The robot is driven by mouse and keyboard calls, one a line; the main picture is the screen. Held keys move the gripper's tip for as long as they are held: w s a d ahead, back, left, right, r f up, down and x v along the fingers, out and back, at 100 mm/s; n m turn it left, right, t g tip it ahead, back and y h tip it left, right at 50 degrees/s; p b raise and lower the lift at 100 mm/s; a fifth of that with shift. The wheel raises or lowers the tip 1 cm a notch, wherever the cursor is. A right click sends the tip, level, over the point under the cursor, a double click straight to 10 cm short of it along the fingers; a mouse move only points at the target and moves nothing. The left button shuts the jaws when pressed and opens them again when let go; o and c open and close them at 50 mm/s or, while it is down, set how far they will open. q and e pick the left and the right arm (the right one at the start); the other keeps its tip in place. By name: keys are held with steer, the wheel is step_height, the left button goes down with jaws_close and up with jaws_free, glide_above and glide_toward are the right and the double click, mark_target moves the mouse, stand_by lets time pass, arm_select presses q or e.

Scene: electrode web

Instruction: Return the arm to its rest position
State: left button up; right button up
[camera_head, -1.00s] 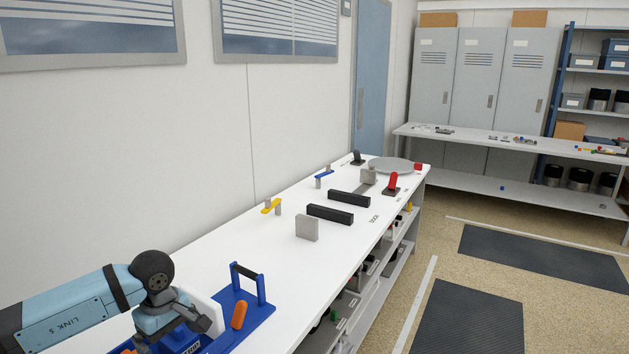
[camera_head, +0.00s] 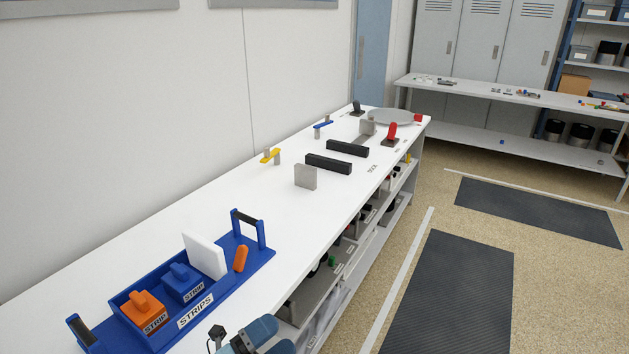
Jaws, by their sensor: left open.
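My left arm shows only in part at the bottom edge. Its light-blue link and dark end sit in front of the bench, just right of the blue tray. My left gripper (camera_head: 221,342) is low there, cut off by the frame, open, with nothing seen in it. It is apart from the tray. The blue tray (camera_head: 258,262), labelled STRIPS, stands on the white bench (camera_head: 120,255). It holds an orange block (camera_head: 143,309), a blue block (camera_head: 183,283), a white upright plate (camera_head: 205,255) and an orange handle (camera_head: 240,258). My right gripper is not in view.
Farther along the bench are a grey block (camera_head: 306,177), two black bars (camera_head: 328,163), a yellow bridge piece (camera_head: 271,156), a blue one (camera_head: 323,124) and a red lever (camera_head: 391,131). Shelves under the bench hold parts. The floor to the right is open, with dark mats (camera_head: 450,300).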

arm_select(q)
steer(key=s+a+f+n+g+y, duration=0.1)
steer(key=s+a+f+n+y, duration=0.55)
steer(key=f+n, duration=0.5)
steer(key=s+a+f+n+y, duration=0.5)
steer(key=s+f+n+y, duration=0.3)
steer(key=n, duration=0.7)
step_height(320, 180, up, 10)
steer(key=a+p, duration=0.1)
steer(key=p, duration=1.2)
steer(key=shift+s+a+r, duration=0.15)
steer(key=shift+s, duration=0.15)
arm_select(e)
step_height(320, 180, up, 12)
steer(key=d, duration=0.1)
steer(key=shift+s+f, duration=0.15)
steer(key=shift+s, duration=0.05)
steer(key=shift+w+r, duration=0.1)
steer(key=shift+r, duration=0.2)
arm_select(q)
steer(key=shift+c, duration=0.5)
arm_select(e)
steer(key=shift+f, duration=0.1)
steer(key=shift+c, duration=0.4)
